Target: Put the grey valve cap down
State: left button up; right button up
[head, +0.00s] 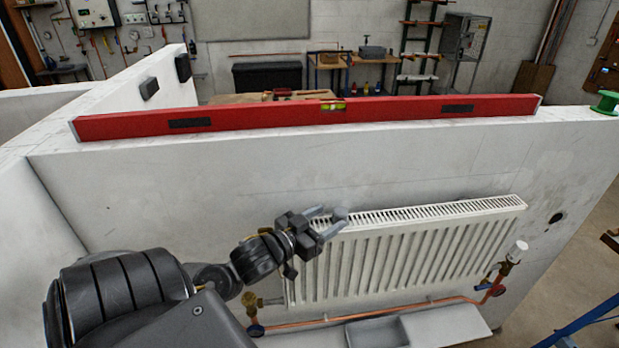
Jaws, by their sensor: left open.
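A small round grey piece, which looks like the grey valve cap (340,214), is at the left end of the top of the white radiator (400,250). My left gripper (329,220) is open, with its two fingertips right by the cap. I cannot tell whether the fingers touch it or whether it rests fully on the radiator top. My right gripper is not in view.
A long red spirit level (300,117) lies along the wall top. Copper pipe (380,310) runs below the radiator, with a white-topped valve (514,252) at right. A grey tray (378,333) sits on a ledge below. A green spool (606,102) stands at far right.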

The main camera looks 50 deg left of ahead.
pick_arm(q)
jog(key=shift+s+a+r+p, duration=0.1)
jog(key=shift+s+p, duration=0.15)
jog(key=shift+s, duration=1)
jog(key=shift+s+r+p, duration=0.1)
jog(key=shift+s+p, duration=0.1)
jog(key=shift+s, duration=1.05)
